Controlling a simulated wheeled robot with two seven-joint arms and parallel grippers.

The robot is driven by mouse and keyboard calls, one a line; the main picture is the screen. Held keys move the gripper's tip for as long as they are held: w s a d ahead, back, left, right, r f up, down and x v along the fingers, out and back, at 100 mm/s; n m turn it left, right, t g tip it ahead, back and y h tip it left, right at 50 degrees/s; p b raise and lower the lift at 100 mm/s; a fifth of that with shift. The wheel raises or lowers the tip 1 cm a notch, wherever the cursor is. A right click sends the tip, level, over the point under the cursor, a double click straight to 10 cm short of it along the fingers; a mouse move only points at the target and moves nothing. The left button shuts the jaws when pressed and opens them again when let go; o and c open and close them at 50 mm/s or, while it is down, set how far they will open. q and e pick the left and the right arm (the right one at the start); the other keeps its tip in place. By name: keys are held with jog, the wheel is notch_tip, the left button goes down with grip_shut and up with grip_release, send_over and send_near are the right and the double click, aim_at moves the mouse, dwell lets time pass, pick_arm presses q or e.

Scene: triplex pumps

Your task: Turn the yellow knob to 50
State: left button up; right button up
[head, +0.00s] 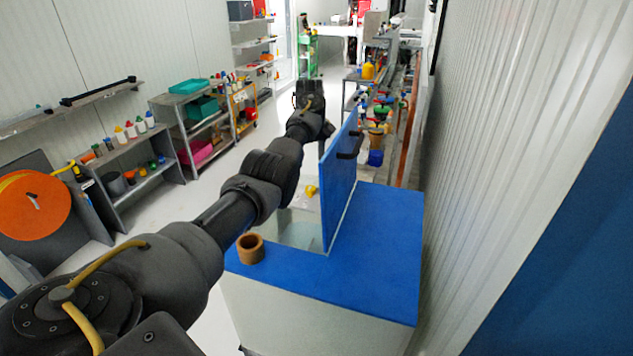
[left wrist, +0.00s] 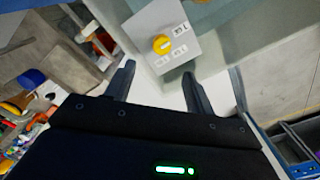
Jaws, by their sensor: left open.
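The yellow knob (left wrist: 162,44) sits on a light grey plate (left wrist: 205,44) in the left wrist view, with small white labels around its right and lower sides. The label figures are too small to read surely. My left gripper (left wrist: 157,76) is open and empty, its two fingers pointing toward the plate. The knob lies ahead of the gap between the fingertips, apart from them. In the head view a small yellow piece (head: 311,190), which looks like the knob, shows beside the raised blue lid. My left arm reaches over there; its fingertips are hard to make out. My right gripper is not seen.
A blue-topped cabinet (head: 375,270) stands in front, its blue lid (head: 340,185) raised beside an opening. A brown ring-shaped cup (head: 250,248) stands on its near left corner. A ribbed wall (head: 500,150) closes the right side. Shelves stand left; the floor between is clear.

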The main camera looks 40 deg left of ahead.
aim_at(310, 187)
pick_arm(q)
jog(key=shift+s+d+f+p, duration=0.1)
jog(key=shift+s+f+p, duration=0.15)
jog(key=shift+f, duration=0.25)
jog(key=shift+s+f+p, duration=0.15)
jog(key=shift+f+p, duration=0.15)
jog(key=shift+f, duration=0.2)
jog(key=f+p, duration=0.1)
jog(key=f, duration=0.6)
jog(key=shift+w+f, duration=0.2)
jog(key=shift+f, duration=0.65)
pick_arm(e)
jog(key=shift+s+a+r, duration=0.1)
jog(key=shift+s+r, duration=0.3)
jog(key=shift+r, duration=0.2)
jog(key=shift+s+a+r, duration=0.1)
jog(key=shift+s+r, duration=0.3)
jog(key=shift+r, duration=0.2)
pick_arm(q)
jog(key=shift+c, duration=0.4)
jog(key=c, duration=0.9)
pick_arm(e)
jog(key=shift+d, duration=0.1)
